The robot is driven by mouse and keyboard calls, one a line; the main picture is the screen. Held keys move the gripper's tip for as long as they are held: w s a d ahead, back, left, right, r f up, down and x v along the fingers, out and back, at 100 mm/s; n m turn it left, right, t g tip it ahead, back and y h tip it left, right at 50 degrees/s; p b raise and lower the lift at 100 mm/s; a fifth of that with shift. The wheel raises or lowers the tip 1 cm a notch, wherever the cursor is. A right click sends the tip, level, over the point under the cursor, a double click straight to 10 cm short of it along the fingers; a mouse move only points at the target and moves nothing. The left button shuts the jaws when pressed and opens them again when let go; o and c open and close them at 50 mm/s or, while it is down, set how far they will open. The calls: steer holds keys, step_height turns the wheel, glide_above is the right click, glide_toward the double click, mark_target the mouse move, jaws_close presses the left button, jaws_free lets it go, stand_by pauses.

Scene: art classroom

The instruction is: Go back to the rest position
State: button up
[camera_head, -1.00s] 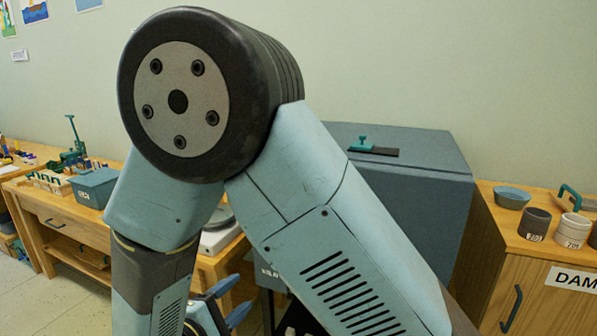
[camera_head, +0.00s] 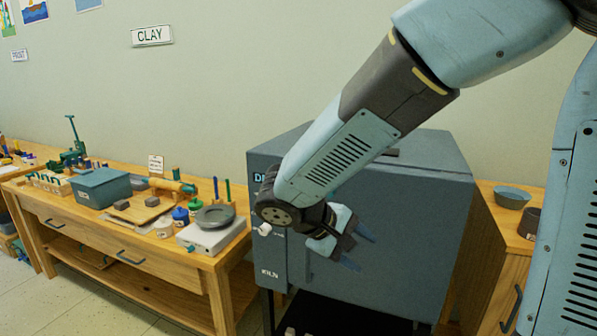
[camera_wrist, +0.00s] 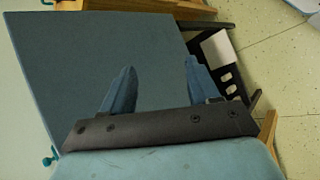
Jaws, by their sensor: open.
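My gripper (camera_head: 357,248) is in front of the blue-grey kiln (camera_head: 410,215), at the end of my arm, which reaches down from the upper right. Its two blue fingers are apart with nothing between them. In the wrist view my gripper (camera_wrist: 157,88) shows both fingers spread, with the flat blue-grey kiln surface (camera_wrist: 75,60) behind them. The picture does not show clearly how far the fingers are from the kiln. Part of the kiln front is hidden by my arm.
A wooden clay table (camera_head: 150,270) at left bears a blue-grey box (camera_head: 100,187), a board and a grey wheel (camera_head: 214,217). A wooden cabinet (camera_head: 500,255) with a bowl (camera_head: 512,197) stands right of the kiln. Floor (camera_head: 60,310) shows at lower left.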

steer(key=s+d+r+m+t+y, duration=0.3)
steer(key=s+d+r+m+y, duration=0.4)
steer(key=s+d+r+y, duration=0.2)
steer(key=d+r, duration=0.1)
steer(key=d, duration=0.1)
steer(key=shift+s+d+m, duration=0.2)
steer(key=shift+d+m, duration=0.1)
steer(key=shift+d, duration=0.1)
